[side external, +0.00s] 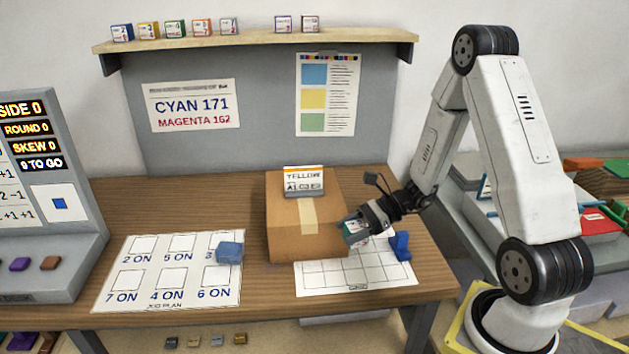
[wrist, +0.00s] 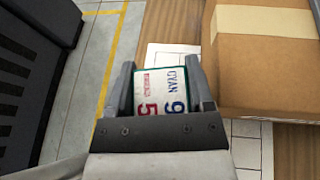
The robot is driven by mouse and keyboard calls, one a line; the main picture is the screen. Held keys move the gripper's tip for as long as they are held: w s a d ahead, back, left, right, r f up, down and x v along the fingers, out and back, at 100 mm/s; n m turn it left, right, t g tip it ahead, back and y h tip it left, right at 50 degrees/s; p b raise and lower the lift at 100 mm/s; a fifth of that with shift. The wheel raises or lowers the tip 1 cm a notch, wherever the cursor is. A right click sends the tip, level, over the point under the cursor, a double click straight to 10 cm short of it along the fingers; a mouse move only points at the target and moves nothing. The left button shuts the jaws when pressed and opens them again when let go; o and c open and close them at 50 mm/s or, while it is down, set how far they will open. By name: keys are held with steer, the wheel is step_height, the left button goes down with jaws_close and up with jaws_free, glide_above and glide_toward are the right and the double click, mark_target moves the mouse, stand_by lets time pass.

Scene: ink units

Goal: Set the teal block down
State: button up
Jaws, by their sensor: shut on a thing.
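My gripper (side external: 362,222) is shut on the teal block (side external: 356,234), just right of the cardboard box and over the back part of a white grid sheet (side external: 330,279). In the wrist view the teal block (wrist: 160,93) sits between the two fingers (wrist: 162,66). Its white label shows CYAN 9 and a red 5, with teal edges. I cannot tell whether its underside touches the sheet.
The cardboard box (side external: 289,233) stands close left of the block, with a YELLOW card (side external: 303,181) on top. A blue object (side external: 401,246) lies on the sheet's right side. A blue block (side external: 229,253) rests on the job plan sheet (side external: 152,287). The sheet's front cells are clear.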

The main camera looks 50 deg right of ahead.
mark_target(351, 226)
step_height(351, 226, up, 8)
steer(key=shift+d+r, duration=0.1)
steer(key=shift+r, duration=0.15)
steer(key=w+d+f+m+t+h, duration=0.1)
steer(key=d+m+h, duration=0.4)
steer(key=d, duration=0.6)
steer(key=w+d+f+m+t+h, duration=0.1)
steer(key=d+f+m+t+h, duration=0.3)
steer(key=d, duration=0.6)
steer(key=shift+w+d+m+t+h, duration=0.3)
steer(key=shift+w+d+m+h, duration=0.1)
steer(key=shift+m+h, duration=0.65)
steer(key=shift+f, duration=0.15)
steer(key=w+d+f, duration=0.2)
steer(key=w+f, duration=0.1)
steer(key=w+d+f, duration=0.2)
steer(key=w, duration=0.2)
steer(key=w+d+f, duration=0.2)
steer(key=w+f, duration=0.1)
steer(key=w, duration=0.1)
steer(key=shift+d+f, duration=0.35)
steer(key=shift+d, duration=0.05)
steer(key=shift+w+d+f, duration=0.15)
steer(key=shift+w+f, duration=0.05)
steer(key=shift+f, duration=0.1)
